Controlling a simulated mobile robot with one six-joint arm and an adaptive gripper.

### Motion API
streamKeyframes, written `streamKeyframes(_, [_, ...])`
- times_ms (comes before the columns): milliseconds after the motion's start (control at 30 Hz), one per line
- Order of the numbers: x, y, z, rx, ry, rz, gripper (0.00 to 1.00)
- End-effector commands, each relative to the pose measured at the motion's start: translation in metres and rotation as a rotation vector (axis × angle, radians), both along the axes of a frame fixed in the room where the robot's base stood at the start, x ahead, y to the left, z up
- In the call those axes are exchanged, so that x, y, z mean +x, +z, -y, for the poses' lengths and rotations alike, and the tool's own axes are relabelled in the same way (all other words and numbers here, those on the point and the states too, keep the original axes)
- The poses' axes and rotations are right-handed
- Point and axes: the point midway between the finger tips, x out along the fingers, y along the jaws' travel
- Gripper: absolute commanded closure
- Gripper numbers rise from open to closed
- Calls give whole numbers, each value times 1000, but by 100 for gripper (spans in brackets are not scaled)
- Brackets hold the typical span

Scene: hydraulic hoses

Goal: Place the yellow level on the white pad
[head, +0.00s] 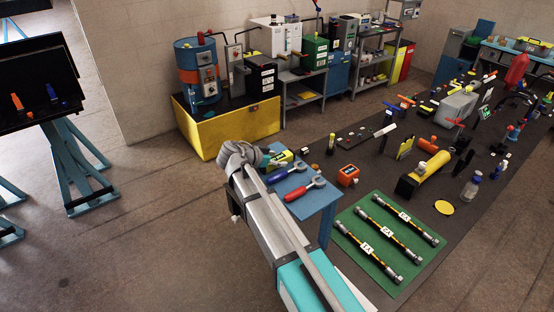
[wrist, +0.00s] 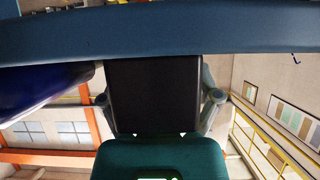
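A small yellow block with dark markings (head: 281,157), which may be the yellow level, lies at the far end of the blue table (head: 318,199). My gripper (head: 243,155) is at that table's far left corner, just left of the block; a gap between them cannot be judged. In the wrist view, my gripper's grey side links stand apart around a dark block, and its fingertips are hidden. A blue band (wrist: 160,28) crosses the top there. A white strip (head: 356,291) shows beside my arm at the bottom, possibly the white pad; the arm hides part of it.
Blue-handled (head: 280,172) and red-handled (head: 299,190) tools lie on the blue table, with an orange box (head: 348,176) to their right. A green mat (head: 357,240) holds several hoses. A dark mat with many tools runs right.

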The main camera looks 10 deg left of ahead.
Motion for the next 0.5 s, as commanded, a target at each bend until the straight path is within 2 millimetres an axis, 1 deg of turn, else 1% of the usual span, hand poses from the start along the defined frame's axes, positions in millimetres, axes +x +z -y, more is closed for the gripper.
streamKeyframes(267, [0,1,0,0,0,0,18])
streamKeyframes(433, [0,5,0,0,0,0,18])
streamKeyframes(500, [-5,8,-4,0,1,0,18])
